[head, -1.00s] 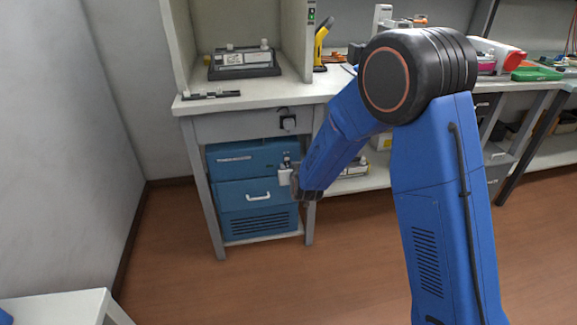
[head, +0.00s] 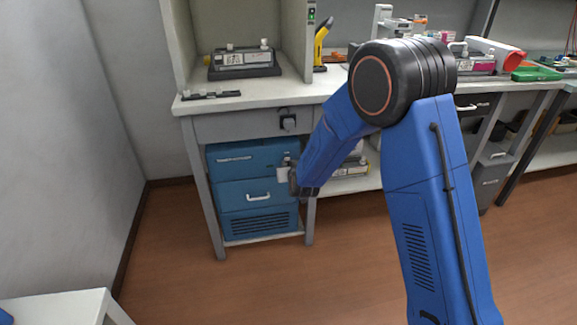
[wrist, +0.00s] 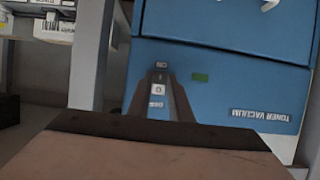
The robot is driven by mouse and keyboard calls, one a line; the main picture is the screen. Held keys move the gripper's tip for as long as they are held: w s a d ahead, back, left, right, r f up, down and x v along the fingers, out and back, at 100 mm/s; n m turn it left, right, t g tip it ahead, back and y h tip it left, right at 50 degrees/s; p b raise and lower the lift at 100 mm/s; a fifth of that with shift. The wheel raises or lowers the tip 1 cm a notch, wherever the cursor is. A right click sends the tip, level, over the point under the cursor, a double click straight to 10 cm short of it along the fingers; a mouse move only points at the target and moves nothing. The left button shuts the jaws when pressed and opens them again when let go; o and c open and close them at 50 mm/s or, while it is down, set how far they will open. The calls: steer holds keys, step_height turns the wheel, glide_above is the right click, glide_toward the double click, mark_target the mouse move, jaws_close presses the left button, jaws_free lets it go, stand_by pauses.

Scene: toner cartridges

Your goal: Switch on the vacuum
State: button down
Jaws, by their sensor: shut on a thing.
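The toner vacuum (head: 245,185) is a blue box with a white handle and a vent, standing in the bay under the bench. It also shows upside down in the wrist view (wrist: 220,65), with its name label. My gripper (head: 286,174) is at the right side of the vacuum's front. In the wrist view my gripper (wrist: 162,98) has its dark fingers close together around the switch (wrist: 159,88), a narrow strip with small markings. The fingers partly hide the switch, and its position cannot be told. A small green patch (wrist: 200,77) is beside it.
The bench leg (wrist: 90,55) stands close beside my gripper. A dark tray with a cartridge (head: 245,63) is on the bench above. A lower shelf to the right holds another cartridge (head: 352,169). The floor in front is clear.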

steer(key=shift+f, duration=0.1)
steer(key=shift+f+t+y, duration=0.2)
steer(key=shift+t, duration=0.5)
steer(key=shift+f+t+y, duration=0.15)
steer(key=shift+t+y, duration=0.05)
steer(key=shift+t, duration=0.5)
steer(key=c, duration=1.6)
jaws_free()
steer(key=shift+s, duration=0.1)
steer(key=v, duration=1.7)
steer(key=shift+s+d, duration=0.1)
